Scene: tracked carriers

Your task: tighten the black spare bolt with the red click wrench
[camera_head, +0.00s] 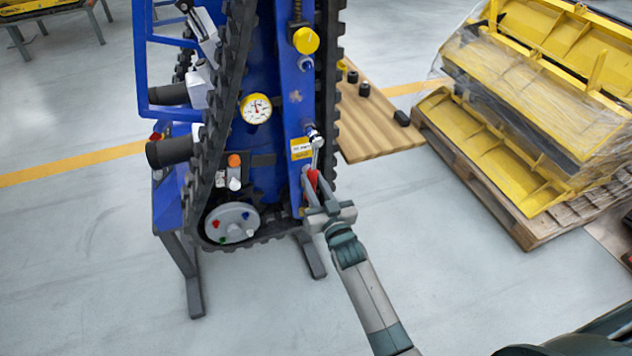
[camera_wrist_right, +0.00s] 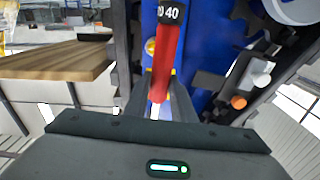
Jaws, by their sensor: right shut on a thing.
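The red click wrench (camera_head: 313,178) stands nearly upright against the right side of the blue tracked carrier. Its silver shaft runs up to a fitting on the blue panel just beside a yellow label. My right gripper (camera_head: 311,196) is shut on the red handle near its lower end. In the right wrist view the red click wrench (camera_wrist_right: 164,62) rises between my gripper's fingers (camera_wrist_right: 158,98), with a black scale band marked 40 at the top of what shows. I cannot make out the black spare bolt; the wrench's head end is too small to tell what it touches. My left gripper is out of view.
The blue carrier frame (camera_head: 267,165) with black tracks stands upright on dark legs. It bears a yellow-rimmed gauge (camera_head: 256,109) and a grey disc (camera_head: 232,223). A wooden top (camera_head: 372,130) with several black parts lies behind it. A wooden pallet (camera_head: 532,232) with wrapped yellow parts stands right.

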